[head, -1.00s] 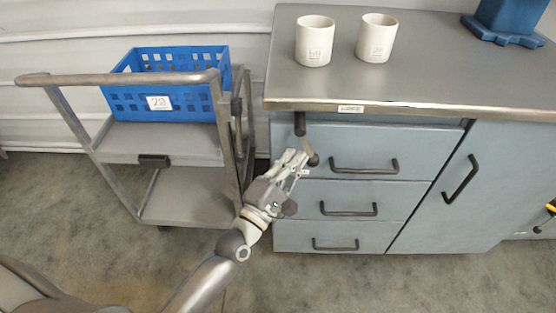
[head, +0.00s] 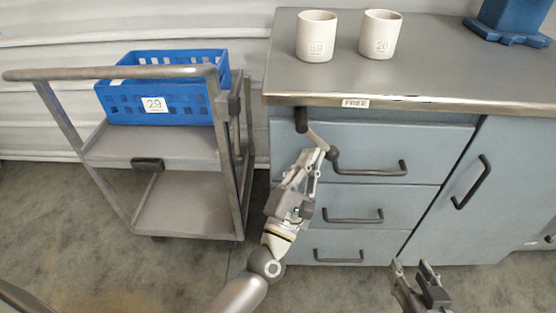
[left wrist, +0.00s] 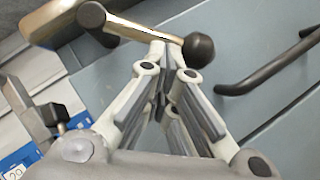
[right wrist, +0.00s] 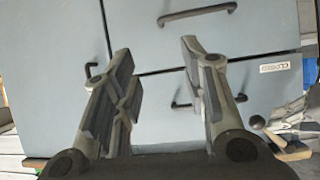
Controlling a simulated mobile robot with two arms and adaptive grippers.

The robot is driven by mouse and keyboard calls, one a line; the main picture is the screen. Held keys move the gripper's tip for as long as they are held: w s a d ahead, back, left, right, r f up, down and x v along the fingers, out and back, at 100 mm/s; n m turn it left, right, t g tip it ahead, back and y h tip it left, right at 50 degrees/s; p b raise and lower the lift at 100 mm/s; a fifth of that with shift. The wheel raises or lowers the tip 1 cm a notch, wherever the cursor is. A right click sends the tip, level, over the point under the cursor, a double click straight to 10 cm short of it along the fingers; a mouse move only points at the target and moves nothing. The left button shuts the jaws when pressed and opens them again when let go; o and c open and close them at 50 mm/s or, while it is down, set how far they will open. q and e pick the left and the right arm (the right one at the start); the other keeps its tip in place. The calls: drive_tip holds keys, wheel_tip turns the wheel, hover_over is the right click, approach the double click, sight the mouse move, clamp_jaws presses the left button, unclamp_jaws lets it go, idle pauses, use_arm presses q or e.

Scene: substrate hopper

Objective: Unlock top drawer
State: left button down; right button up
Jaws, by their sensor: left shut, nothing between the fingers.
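The top drawer (head: 430,143) is closed at the top of the grey cabinet. A lever (head: 317,138) with a dark pivot and a round black knob (head: 332,153) sits at its left end, slanting down to the right. My left gripper (head: 312,160) is shut and empty, its tips at the lever beside the knob. In the left wrist view, the brass-coloured lever (left wrist: 140,30) passes just beyond the fingertips (left wrist: 163,62); whether they touch is unclear. My right gripper (head: 419,272) is open and empty before the cabinet's lower front; its fingers also show in the right wrist view (right wrist: 158,85).
Top drawer handle (head: 370,171) lies just right of the knob. Two white cups (head: 317,38) (head: 380,36) and a blue object (head: 510,20) stand on the countertop (head: 440,70). A label reading FREE (head: 355,103) is on its edge. A cart (head: 170,147) with a blue crate (head: 165,105) stands left.

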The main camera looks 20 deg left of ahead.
sight(328, 154)
use_arm(q)
drive_tip(key=d+n+y+b, duration=0.1)
drive_tip(key=n, duration=0.1)
drive_tip(key=d+r+n+t+y+b, duration=0.1)
drive_tip(key=n+y+b, duration=0.1)
drive_tip(key=w+d+r+n+y+b, duration=0.1)
drive_tip(key=n, duration=0.2)
drive_tip(key=shift+d+t+y, duration=0.15)
drive_tip(key=shift+t+y, duration=0.15)
drive_tip(key=shift+d+r, duration=0.2)
drive_tip(key=shift+r, duration=0.05)
drive_tip(key=shift+d+r, duration=0.15)
use_arm(e)
wheel_tip(328, 154, up, 19)
drive_tip(key=a+t+y, duration=0.2)
drive_tip(key=t+y, duration=0.2)
drive_tip(key=t, duration=0.8)
drive_tip(key=shift+w+n, duration=0.3)
drive_tip(key=shift+w, duration=0.1)
use_arm(q)
drive_tip(key=shift+w+d, duration=0.1)
